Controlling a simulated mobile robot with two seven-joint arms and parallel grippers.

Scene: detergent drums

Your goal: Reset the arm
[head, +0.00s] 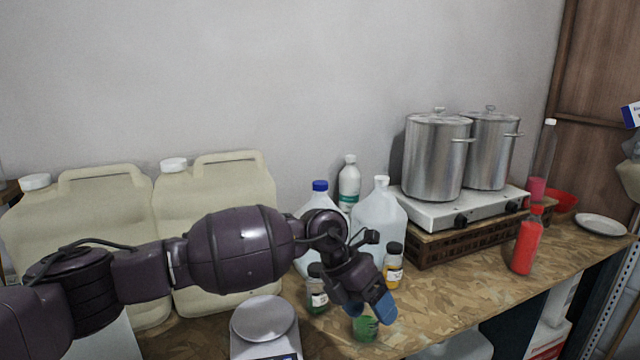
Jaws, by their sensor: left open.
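My left arm (240,248) reaches in from the left across the front of the bench. My left gripper (378,308), with blue fingertips, points down toward the bench's front edge and is open. A small green object (364,328) stands just below and behind the fingertips, partly hidden by them. I cannot tell whether they touch it. Small dark-capped bottles stand close by, one with a green label (317,298) left of the gripper and one with a yellow label (393,268) behind it. My right gripper is not in view.
Two cream drums (215,190) stand at the left, partly behind my arm. A scale (264,322) sits in front. Clear jugs (380,215) and a white bottle (348,185) stand behind the gripper. Steel pots (432,160) sit on a stove. A red bottle (527,243) stands right; bench between is clear.

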